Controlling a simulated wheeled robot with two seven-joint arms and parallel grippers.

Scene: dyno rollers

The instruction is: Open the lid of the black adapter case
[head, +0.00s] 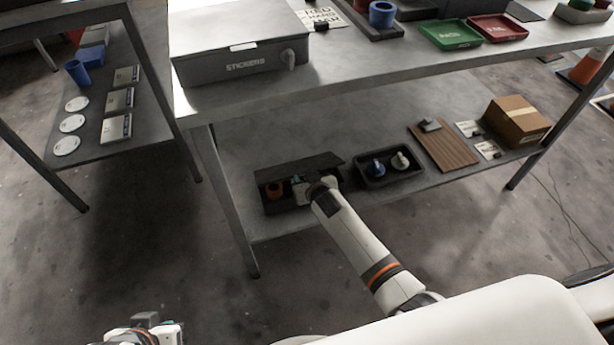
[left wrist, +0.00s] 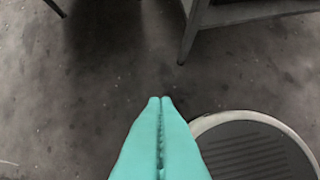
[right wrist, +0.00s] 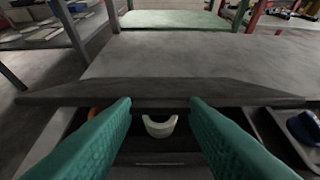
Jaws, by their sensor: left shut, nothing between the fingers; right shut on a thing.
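The black adapter case (head: 266,204) sits on the lower shelf of the middle table, at its left end. Its lid (head: 300,166) is tilted up, and an orange round part (head: 274,189) shows inside. In the right wrist view the lid (right wrist: 165,92) spans across the fingertips, with a pale curved part (right wrist: 160,126) below it. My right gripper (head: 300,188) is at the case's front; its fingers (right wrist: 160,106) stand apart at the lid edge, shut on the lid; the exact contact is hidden. My left gripper (left wrist: 160,101) is shut and empty, over the floor.
A black tray (head: 372,182) with a blue and a pale part stands just right of the case. A brown board (head: 444,146) and cardboard box (head: 518,122) lie farther right. The tabletop (head: 330,88) overhangs the shelf, with a grey STICKERS box (head: 245,65). A table leg (head: 233,205) stands left of the case.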

